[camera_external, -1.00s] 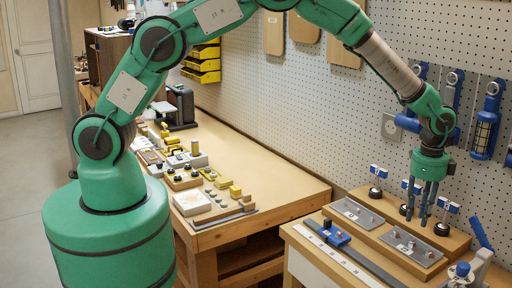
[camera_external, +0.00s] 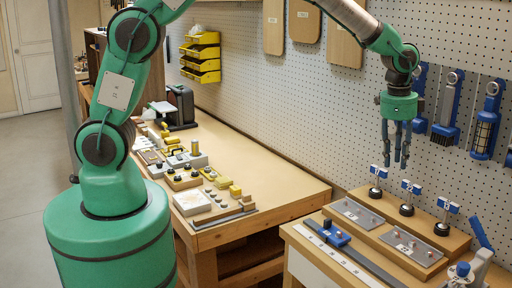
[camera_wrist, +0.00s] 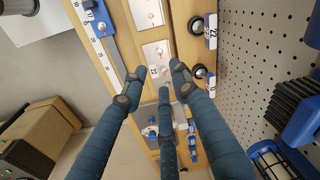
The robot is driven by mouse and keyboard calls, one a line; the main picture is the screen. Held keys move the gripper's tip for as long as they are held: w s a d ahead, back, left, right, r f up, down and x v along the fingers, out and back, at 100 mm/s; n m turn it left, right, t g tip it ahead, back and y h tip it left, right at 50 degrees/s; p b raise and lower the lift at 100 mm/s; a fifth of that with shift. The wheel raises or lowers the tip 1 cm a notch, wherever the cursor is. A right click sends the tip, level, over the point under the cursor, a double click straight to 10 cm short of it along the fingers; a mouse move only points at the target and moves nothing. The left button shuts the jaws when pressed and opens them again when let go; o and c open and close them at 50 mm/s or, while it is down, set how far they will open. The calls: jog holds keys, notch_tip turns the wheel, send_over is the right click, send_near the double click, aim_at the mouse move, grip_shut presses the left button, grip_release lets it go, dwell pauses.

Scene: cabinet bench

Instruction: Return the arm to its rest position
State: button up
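My gripper (camera_external: 397,160) is green with slim blue-grey fingers pointing down. It hangs in the air above the small right-hand bench, apart from everything on it. In the wrist view my gripper (camera_wrist: 155,84) has its fingertips spread, with nothing held between them. My arm reaches from the left across the top of the external view, and part of it is cut off by the upper edge.
Below are black-based pieces with blue-and-white tags (camera_external: 407,197), grey plates (camera_external: 412,246) and a blue slider on a rail (camera_external: 337,234). A pegboard with blue tools (camera_external: 487,120) stands behind. The long bench (camera_external: 265,165) is partly clear.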

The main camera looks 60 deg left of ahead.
jog(key=s+a+r+n+t+b, duration=0.1)
jog(key=s+a+r+n+b, duration=0.15)
jog(key=s+a+r, duration=0.65)
jog(key=s+a+r+n+t+b, duration=0.1)
jog(key=s+a+r+n, duration=0.2)
jog(key=s+a+r, duration=0.7)
jog(key=s+a+f+n+t+b, duration=0.1)
jog(key=s+a+n, duration=0.2)
jog(key=s+a, duration=0.4)
jog(key=s+a+f+n+t+b, duration=0.1)
jog(key=s+a, duration=0.6)
jog(key=s, duration=0.7)
jog(key=shift+f+n+t+b, duration=0.3)
jog(key=shift+f+n+b, duration=0.25)
jog(key=shift+n, duration=0.7)
